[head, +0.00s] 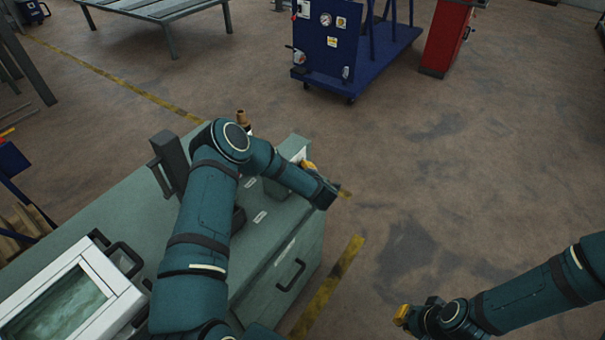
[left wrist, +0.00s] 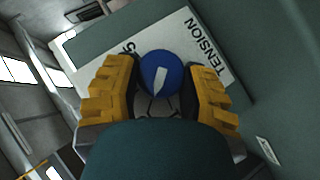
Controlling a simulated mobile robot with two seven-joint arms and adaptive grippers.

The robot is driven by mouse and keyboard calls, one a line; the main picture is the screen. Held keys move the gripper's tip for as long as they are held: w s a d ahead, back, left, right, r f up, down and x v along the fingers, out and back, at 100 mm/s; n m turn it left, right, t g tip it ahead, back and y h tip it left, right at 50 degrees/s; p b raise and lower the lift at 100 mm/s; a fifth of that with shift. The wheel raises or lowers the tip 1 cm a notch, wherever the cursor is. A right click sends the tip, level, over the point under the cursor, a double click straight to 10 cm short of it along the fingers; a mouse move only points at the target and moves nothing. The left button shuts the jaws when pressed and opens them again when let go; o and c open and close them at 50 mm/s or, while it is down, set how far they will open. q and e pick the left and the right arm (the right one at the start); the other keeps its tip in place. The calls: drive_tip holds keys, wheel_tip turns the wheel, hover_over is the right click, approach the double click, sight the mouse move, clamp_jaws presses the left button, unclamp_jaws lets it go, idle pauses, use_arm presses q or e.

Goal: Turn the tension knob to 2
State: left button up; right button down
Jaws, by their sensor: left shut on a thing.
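The tension knob (left wrist: 151,66) is a round blue knob with a white pointer, on a white panel (left wrist: 181,31) in the left wrist view. The word TENSION is printed to its right, and other lettering at its left is partly hidden by a finger. The pointer slants slightly off the picture's vertical. My left gripper (left wrist: 158,76) has its yellow fingers on both sides of the knob and is shut on it. In the head view my left gripper (head: 308,166) is mostly hidden behind my arm, and the knob is hidden. My right gripper (head: 403,315) hangs low at the right, away from the bench.
A green bench (head: 130,213) stands under my left arm, with a dark upright block (head: 170,160) and a white-framed window box (head: 75,300) on it. A blue cart (head: 370,62) and red cabinet (head: 447,38) stand far back. The floor at right is clear.

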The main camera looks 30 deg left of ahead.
use_arm(q)
drive_tip(key=o, duration=1.2)
drive_tip(key=shift+w, duration=0.1)
drive_tip(key=v, duration=1.2)
drive_tip(key=shift+r, duration=0.1)
drive_tip(key=s+d+f+m+h, duration=0.4)
drive_tip(key=s+d+m+h, duration=0.3)
drive_tip(key=d+m+h, duration=0.3)
drive_tip(key=s+d+m+g+h, duration=0.1)
drive_tip(key=s+m+g, duration=0.1)
drive_tip(key=s, duration=0.3)
drive_tip(key=s+d+f+m+g+h, duration=0.1)
drive_tip(key=s+d+m+g, duration=0.1)
drive_tip(key=s+m, duration=0.2)
drive_tip(key=s+d+m+g, duration=0.2)
drive_tip(key=s+m+g, duration=0.1)
drive_tip(key=s, duration=0.5)
drive_tip(key=shift+s+f+h, duration=0.15)
drive_tip(key=shift+f+h, duration=0.15)
drive_tip(key=shift+h, duration=0.1)
